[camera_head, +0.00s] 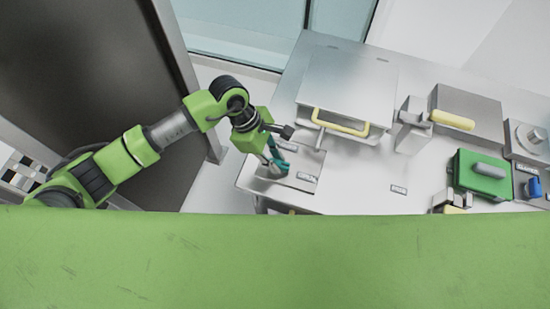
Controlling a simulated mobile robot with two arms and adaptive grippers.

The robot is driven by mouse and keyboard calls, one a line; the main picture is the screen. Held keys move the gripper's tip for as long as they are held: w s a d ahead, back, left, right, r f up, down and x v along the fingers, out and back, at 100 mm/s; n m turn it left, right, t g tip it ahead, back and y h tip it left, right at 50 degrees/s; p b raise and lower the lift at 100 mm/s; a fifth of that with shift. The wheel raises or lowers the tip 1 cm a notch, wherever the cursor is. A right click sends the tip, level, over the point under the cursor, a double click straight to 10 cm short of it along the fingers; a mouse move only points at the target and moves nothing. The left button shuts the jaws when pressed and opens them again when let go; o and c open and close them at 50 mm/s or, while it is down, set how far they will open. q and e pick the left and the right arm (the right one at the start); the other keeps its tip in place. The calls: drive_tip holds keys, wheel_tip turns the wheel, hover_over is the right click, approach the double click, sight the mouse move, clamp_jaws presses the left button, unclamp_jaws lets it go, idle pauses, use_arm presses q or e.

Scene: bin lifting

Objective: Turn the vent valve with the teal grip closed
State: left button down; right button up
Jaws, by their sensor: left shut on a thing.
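The vent valve's teal grip (281,164) is at the left end of the grey bench, above a small plate with a label. My left gripper (272,157) reaches down from the upper left and is shut on the teal grip. The gripper hides part of the grip and valve body, so I cannot tell the exact angle of the valve. My right gripper is not in view.
A metal cover with a yellow handle (340,123) stands right behind the valve. Further right are a yellow-gripped lever (452,120), a green box (483,174) and a blue knob (533,187). A dark panel (90,70) stands at the left.

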use_arm(q)
drive_tip(key=n+t+b, duration=0.1)
drive_tip(key=n+b, duration=0.1)
drive_tip(key=n, duration=0.2)
drive_tip(key=shift+s+f+t+b, duration=0.1)
drive_tip(key=shift+t+b, duration=0.2)
drive_tip(key=shift+t, duration=0.1)
drive_tip(key=n+b, duration=0.1)
drive_tip(key=n, duration=0.1)
drive_tip(key=n+t+b, duration=0.1)
drive_tip(key=n, duration=0.2)
drive_tip(key=shift+s+d+t+b, duration=0.1)
drive_tip(key=shift+s+t+b, duration=0.05)
drive_tip(key=shift+t+b, duration=0.15)
drive_tip(key=n+t+b, duration=0.1)
drive_tip(key=n, duration=0.1)
drive_tip(key=n+y+b, duration=0.1)
drive_tip(key=n+b, duration=0.1)
drive_tip(key=n, duration=0.1)
drive_tip(key=shift+d+t+y, duration=0.1)
drive_tip(key=shift+t+y, duration=0.2)
drive_tip(key=shift+t, duration=0.1)
drive_tip(key=shift+s+n+t+y+b, duration=0.15)
drive_tip(key=shift+n+y+b, duration=0.25)
drive_tip(key=shift+n, duration=0.55)
drive_tip(key=shift+w+n+t+y+b, duration=0.15)
drive_tip(key=shift+n+y+b, duration=0.25)
drive_tip(key=shift+n, duration=0.55)
drive_tip(key=shift+s, duration=0.1)
drive_tip(key=shift+r, duration=0.2)
